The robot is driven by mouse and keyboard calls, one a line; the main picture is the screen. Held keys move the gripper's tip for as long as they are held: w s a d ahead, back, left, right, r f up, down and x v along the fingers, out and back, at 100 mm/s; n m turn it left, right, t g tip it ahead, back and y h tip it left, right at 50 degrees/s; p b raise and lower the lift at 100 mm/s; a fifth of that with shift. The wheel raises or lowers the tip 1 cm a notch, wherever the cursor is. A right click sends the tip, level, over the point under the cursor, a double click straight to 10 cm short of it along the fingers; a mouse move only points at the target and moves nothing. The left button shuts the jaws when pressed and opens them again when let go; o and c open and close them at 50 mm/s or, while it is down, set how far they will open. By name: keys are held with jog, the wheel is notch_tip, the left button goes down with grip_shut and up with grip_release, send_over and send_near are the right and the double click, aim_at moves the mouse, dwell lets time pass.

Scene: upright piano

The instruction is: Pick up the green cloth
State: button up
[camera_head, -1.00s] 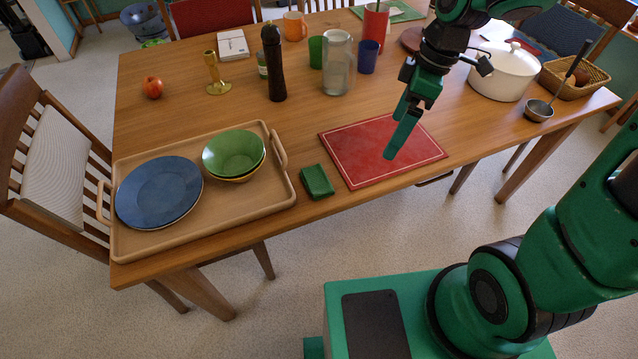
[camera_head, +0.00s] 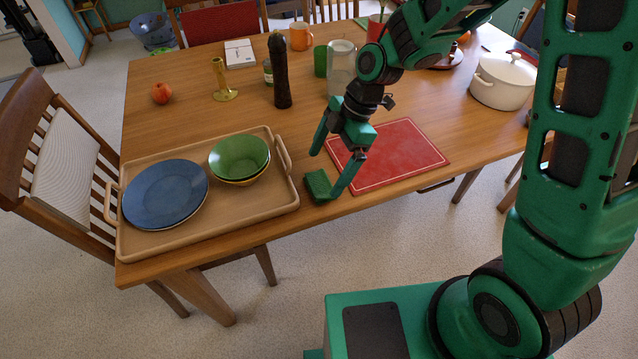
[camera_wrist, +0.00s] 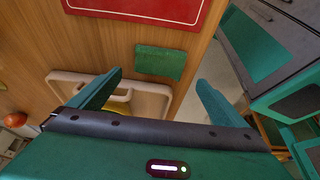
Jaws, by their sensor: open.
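The green cloth (camera_head: 318,185) is a small folded rectangle lying on the table between the tray and the red board, close to the front edge. In the wrist view the cloth (camera_wrist: 160,62) lies flat beyond my fingertips, roughly midway between them. My gripper (camera_head: 328,175) is open and empty above the cloth, pointing down, with one finger to each side of it in the head view. The right finger partly overlaps the cloth's right side there. In the wrist view the open fingers (camera_wrist: 160,80) show apart from the cloth.
The wooden tray (camera_head: 278,208) with a blue plate (camera_head: 165,193) and green bowl (camera_head: 238,155) is just left of the cloth. The red board (camera_head: 400,150) lies to its right. A dark pepper mill (camera_head: 280,72) and a glass jar (camera_head: 341,62) stand behind.

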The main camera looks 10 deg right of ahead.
aim_at(319, 181)
jog(key=shift+w+x, duration=0.15)
jog(key=shift+x, duration=1.2)
jog(key=shift+w+x, duration=0.1)
jog(key=shift+x, duration=1.2)
jog(key=shift+d+f, duration=0.1)
jog(key=shift+d, duration=0.05)
jog(key=shift+c, duration=0.4)
jog(key=c, duration=1)
jog(key=shift+c, duration=0.6)
